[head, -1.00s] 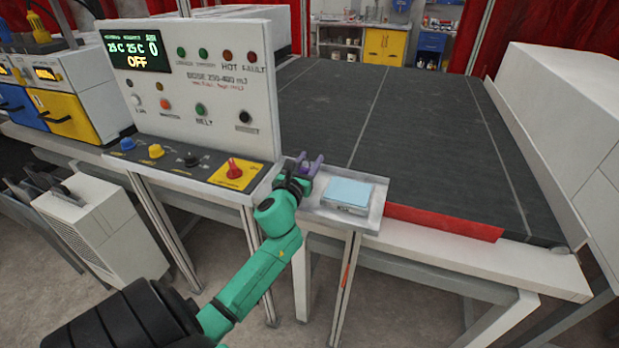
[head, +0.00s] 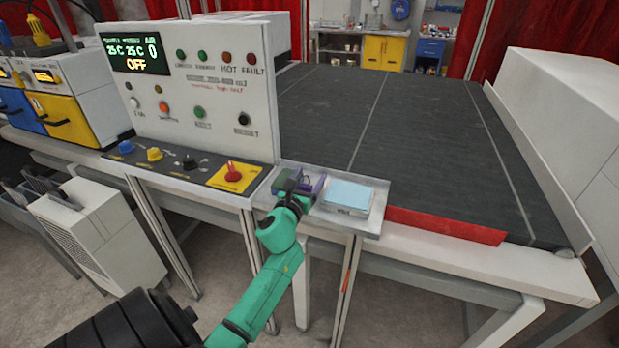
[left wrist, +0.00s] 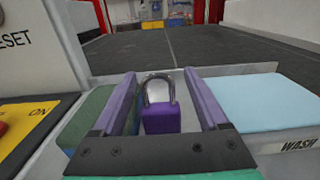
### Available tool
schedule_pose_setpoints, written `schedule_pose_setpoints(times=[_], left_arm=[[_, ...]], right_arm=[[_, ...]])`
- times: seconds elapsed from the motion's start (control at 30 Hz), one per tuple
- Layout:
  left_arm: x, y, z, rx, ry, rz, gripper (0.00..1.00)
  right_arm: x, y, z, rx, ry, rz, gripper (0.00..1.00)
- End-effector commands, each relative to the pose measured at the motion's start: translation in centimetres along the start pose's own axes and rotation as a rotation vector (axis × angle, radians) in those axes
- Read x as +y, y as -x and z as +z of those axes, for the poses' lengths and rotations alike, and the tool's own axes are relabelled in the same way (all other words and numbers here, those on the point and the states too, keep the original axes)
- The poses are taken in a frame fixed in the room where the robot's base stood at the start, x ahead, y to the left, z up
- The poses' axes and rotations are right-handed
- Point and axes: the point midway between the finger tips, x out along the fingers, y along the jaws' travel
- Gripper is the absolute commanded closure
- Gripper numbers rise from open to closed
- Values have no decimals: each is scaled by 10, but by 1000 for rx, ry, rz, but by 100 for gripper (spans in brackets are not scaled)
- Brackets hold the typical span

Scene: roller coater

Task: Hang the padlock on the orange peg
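A purple padlock (left wrist: 161,119) with a grey shackle stands upright on the tray, shackle up, in the left wrist view. My left gripper (left wrist: 160,74) has its two purple fingers apart, one on each side of the padlock, with a small gap showing beside it. In the head view my left gripper (head: 308,180) is low over the tray and largely covers the padlock. I cannot make out an orange peg in either view. My right gripper is not in view.
The metal tray (head: 374,216) also holds a light blue pad (head: 350,193) marked WASH and a green pad (left wrist: 90,120). The control panel (head: 215,90) with a red knob (head: 233,172) stands left. The dark conveyor belt (head: 400,130) behind is clear.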

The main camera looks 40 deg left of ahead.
Motion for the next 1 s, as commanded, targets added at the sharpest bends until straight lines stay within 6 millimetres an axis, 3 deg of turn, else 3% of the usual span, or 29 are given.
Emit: schedule_pose_setpoints(times=[0.2, 0.9, 1.0], left_arm=[[0, 1, 3, 0, 3, 1, 23], [-1, 131, -2, 3, 0, 1, 23], [-1, 142, 0, 1, 0, 0, 23]], right_arm=[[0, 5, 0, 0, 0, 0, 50], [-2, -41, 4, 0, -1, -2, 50], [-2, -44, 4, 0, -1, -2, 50]])
